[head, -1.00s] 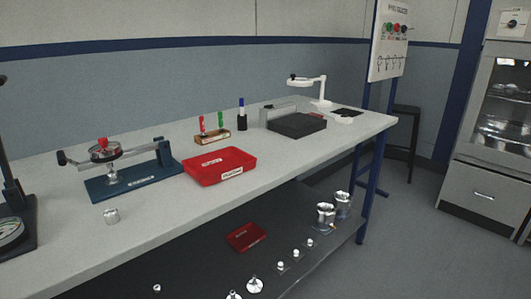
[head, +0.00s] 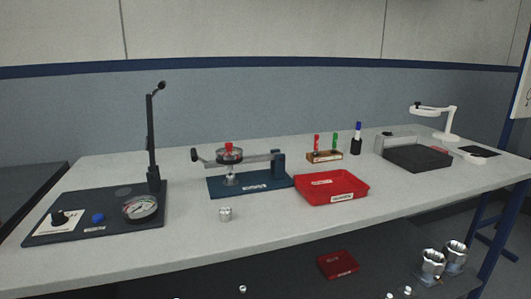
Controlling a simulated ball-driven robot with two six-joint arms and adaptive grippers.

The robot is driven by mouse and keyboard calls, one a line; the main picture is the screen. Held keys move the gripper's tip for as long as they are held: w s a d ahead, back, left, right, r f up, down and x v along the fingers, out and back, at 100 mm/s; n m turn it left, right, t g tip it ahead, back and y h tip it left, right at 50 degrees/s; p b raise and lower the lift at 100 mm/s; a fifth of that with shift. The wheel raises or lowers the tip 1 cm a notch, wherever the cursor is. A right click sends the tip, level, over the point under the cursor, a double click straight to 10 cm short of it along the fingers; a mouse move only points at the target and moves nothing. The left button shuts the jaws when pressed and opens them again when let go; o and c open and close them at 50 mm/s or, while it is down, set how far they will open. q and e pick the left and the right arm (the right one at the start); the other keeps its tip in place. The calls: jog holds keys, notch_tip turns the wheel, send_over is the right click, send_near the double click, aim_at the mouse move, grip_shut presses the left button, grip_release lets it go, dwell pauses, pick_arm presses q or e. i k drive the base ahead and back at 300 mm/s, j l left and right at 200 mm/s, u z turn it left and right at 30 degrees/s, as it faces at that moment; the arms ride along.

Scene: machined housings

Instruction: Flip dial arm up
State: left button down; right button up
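A blue-based fixture (head: 252,184) stands on the bench near the middle. Its grey arm (head: 256,159) lies roughly level, running left from a dark post (head: 278,161) to a dark knob (head: 195,156). A round dial (head: 229,155) with a red top sits on this arm, above a small metal part (head: 230,180) on the base. At the left, a dark plate (head: 110,222) carries a round pressure-type gauge (head: 140,207), a blue button and a black knob. A tall dark lever (head: 152,135) stands upright there. Neither of my grippers shows.
A small metal cylinder (head: 225,214) stands in front of the blue fixture. A red tray (head: 331,189) lies to its right. Markers in a wooden holder (head: 325,156), a black block (head: 417,157) and a white lamp (head: 449,122) stand farther right. The bench front (head: 200,255) is clear.

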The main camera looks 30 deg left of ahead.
aim_at(237, 157)
jog(key=j+u, duration=0.1)
jog(key=u, duration=0.3)
jog(key=j+u, duration=0.1)
jog(key=u, duration=0.25)
jog(key=j+u, duration=0.1)
jog(key=u, duration=0.3)
